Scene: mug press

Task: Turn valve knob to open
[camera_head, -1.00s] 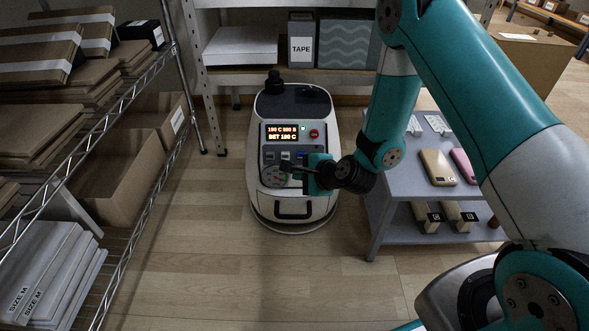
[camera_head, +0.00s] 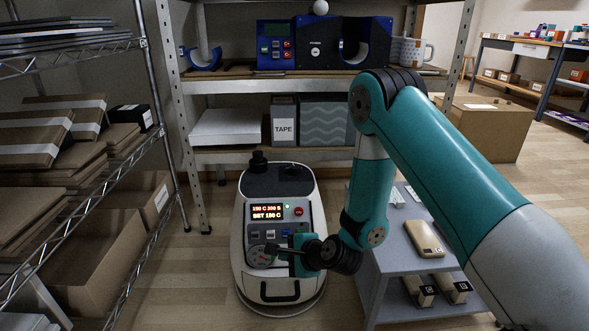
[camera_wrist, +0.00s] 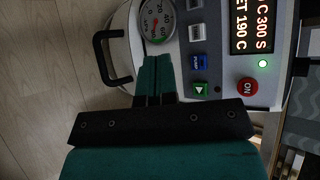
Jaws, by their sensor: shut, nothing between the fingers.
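A white and dark machine (camera_head: 312,222) stands on the floor, with a lit orange-red display (camera_head: 267,212) on its front. A black knob (camera_head: 258,160), which may be the valve knob, stands on its top. A round gauge (camera_head: 262,255) is low on the panel; it also shows in the wrist view (camera_wrist: 157,20). My gripper (camera_head: 278,249) is at the panel, beside the gauge. In the wrist view my gripper (camera_wrist: 156,60) is shut and empty, its fingertips just below the gauge. I cannot tell whether they touch the panel. The top knob is out of the wrist view.
Buttons, including a blue one (camera_wrist: 197,62), a green one (camera_wrist: 200,89) and a red one (camera_wrist: 247,86), are close to my fingers. A black handle (camera_wrist: 108,58) is beside the gauge. A grey cart (camera_head: 404,262) stands close right, wire shelving (camera_head: 158,100) left, and a shelf unit behind.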

